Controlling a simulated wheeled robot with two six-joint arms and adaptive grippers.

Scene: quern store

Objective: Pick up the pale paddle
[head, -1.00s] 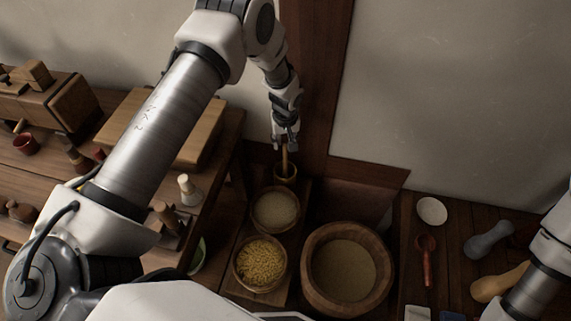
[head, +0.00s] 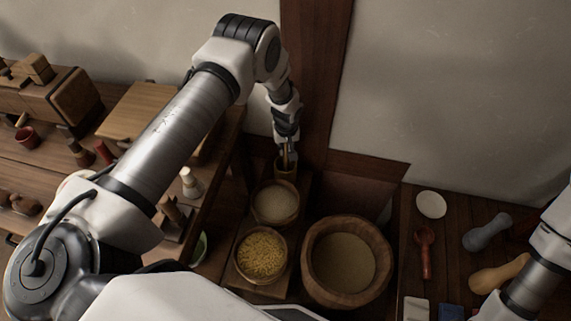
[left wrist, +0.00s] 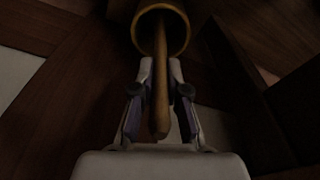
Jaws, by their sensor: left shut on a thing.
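A slim tan wooden paddle (left wrist: 160,85) stands in a round wooden cup (head: 285,169) at the back of the low stand. Only its shaft shows; its lower end is hidden in the cup. The cup's rim also shows at the top of the left wrist view (left wrist: 184,30). My left gripper (head: 288,150) is just above the cup. In the left wrist view its fingers (left wrist: 161,70) are shut on the paddle's shaft, one on each side. My right gripper is out of view.
A bowl of pale grain (head: 275,202), a bowl of yellow grain (head: 262,257) and a large wooden tub (head: 316,283) stand in front of the cup. A wooden post (head: 318,75) rises close behind. A cluttered bench (head: 150,190) is at left; a red scoop (head: 425,250) lies at right.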

